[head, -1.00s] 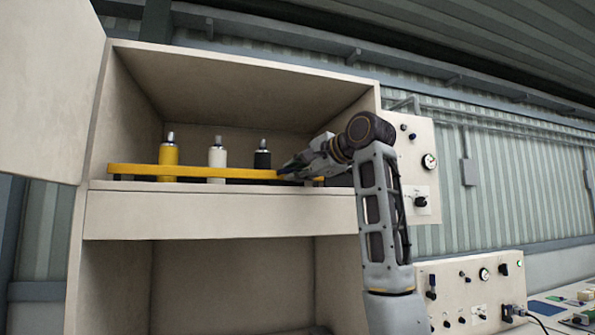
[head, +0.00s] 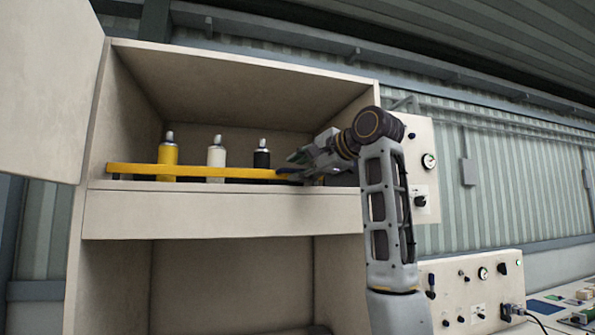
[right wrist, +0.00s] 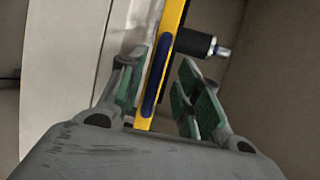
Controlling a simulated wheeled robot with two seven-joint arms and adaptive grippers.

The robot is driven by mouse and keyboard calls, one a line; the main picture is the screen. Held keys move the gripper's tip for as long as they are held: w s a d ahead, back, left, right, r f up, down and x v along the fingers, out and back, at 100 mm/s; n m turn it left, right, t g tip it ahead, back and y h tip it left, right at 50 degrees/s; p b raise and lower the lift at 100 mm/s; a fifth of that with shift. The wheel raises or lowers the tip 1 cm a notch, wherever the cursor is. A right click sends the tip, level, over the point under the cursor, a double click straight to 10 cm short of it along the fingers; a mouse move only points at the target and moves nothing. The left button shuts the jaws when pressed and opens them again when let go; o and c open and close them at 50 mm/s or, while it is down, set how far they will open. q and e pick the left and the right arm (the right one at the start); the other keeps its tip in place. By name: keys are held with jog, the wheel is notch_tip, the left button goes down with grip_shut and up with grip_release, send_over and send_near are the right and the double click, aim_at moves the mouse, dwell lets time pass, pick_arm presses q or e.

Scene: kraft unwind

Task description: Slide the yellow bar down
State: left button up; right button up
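The yellow bar (head: 215,171) runs across the front of the cabinet shelf, in front of a yellow, a white and a black bottle. My right gripper (head: 291,165) is at the bar's right part, with its fingers apart. In the right wrist view, the bar (right wrist: 175,18) with a dark blue oblong grip (right wrist: 152,88) passes between the open green-padded fingers of my right gripper (right wrist: 162,92). There are gaps between pads and bar on the right; contact on the left is unclear. The bar's far right end is partly hidden by the gripper. My left gripper is not in view.
The yellow bottle (head: 168,160), white bottle (head: 216,160) and black bottle (head: 262,158) stand on the shelf behind the bar. The cabinet's shelf front (head: 220,212) lies below. An open door (head: 45,90) is at left. A control panel (head: 421,150) is right of my arm.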

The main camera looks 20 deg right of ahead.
jog(key=v, duration=1)
jog(key=shift+s, duration=0.1)
dwell(0.5)
